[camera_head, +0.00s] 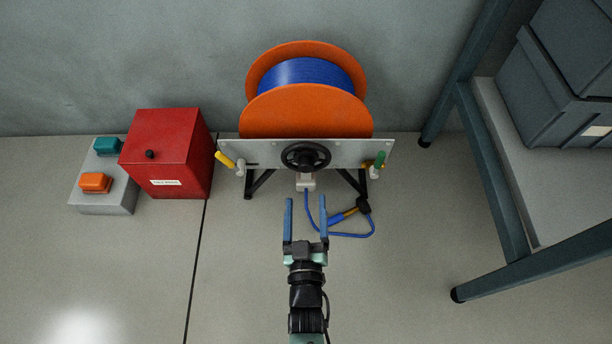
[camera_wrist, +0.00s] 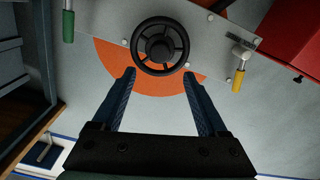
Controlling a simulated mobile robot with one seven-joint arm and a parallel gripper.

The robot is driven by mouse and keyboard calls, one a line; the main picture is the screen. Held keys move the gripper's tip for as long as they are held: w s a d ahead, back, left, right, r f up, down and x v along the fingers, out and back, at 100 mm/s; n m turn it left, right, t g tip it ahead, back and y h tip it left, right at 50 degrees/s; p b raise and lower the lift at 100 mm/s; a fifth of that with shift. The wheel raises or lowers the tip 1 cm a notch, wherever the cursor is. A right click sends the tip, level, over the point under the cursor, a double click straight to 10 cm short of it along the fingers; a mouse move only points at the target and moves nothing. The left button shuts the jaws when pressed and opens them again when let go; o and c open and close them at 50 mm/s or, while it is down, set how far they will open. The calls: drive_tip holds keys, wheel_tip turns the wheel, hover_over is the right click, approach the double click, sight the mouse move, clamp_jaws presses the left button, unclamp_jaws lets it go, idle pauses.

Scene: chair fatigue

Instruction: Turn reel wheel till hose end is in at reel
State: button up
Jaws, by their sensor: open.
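The reel has orange side discs (camera_head: 305,112) with blue hose (camera_head: 306,72) wound between them. A black spoked wheel (camera_head: 306,157) sits on the grey front plate (camera_head: 270,152); it also shows ahead of the fingers in the wrist view (camera_wrist: 160,46). A loose length of blue hose runs from the white guide (camera_head: 306,182) below the wheel and loops on the floor. Its end, with an orange and black nozzle (camera_head: 350,211), lies right of my gripper. My gripper (camera_head: 306,203) is open and empty, its two blue fingers pointing at the plate, apart from the wheel.
A yellow lever (camera_head: 226,160) and a green lever (camera_head: 379,160) flank the wheel. A red box (camera_head: 168,155) and a grey block with teal and orange buttons (camera_head: 105,180) stand left. A shelf frame (camera_head: 492,180) with grey bins (camera_head: 560,95) stands right.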

sight(305, 169)
drive_tip(key=w+b, duration=0.3)
drive_tip(key=w, duration=0.4)
drive_tip(key=shift+w+f, duration=0.15)
drive_tip(key=shift+w, duration=0.2)
drive_tip(key=shift+w+b, duration=0.35)
drive_tip(key=shift+w, duration=0.1)
clamp_jaws()
